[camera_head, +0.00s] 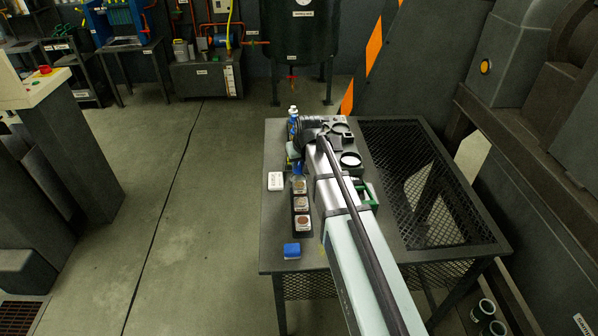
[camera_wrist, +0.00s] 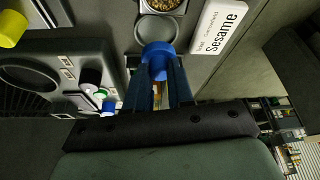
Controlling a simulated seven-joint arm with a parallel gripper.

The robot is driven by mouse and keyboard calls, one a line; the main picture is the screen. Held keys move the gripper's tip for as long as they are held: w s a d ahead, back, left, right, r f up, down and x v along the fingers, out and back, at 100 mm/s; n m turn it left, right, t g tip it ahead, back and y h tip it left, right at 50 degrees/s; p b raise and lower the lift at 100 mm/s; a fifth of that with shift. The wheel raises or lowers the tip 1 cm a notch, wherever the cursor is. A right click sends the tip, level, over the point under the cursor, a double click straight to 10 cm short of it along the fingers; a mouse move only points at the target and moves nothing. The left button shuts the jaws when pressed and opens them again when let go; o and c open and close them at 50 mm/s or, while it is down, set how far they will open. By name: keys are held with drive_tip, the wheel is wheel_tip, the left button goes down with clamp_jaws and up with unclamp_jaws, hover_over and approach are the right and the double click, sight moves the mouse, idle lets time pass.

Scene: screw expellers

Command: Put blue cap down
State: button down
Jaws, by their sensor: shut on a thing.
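The blue cap (camera_wrist: 158,60) is between the fingertips of my gripper (camera_wrist: 160,74) in the wrist view, with the fingers closed on its sides. Beyond it in the picture is a round, empty-looking grey dish (camera_wrist: 157,28), whose near edge the cap partly covers. I cannot tell whether the cap touches anything below. In the head view my arm reaches over the table (camera_head: 278,222), and its end is near the row of sample dishes. The arm hides much of the grip there.
A dish of seeds (camera_wrist: 163,5) lies beyond the empty one, beside a white "Sesame" card (camera_wrist: 219,28). Small bottles (camera_wrist: 95,90) and a grey holder with a round opening (camera_wrist: 32,80) are at left.

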sight(299, 169)
drive_tip(key=shift+f, duration=2)
drive_tip(key=shift+f, duration=0.15)
drive_tip(key=c, duration=1)
unclamp_jaws()
drive_tip(key=v, duration=1.2)
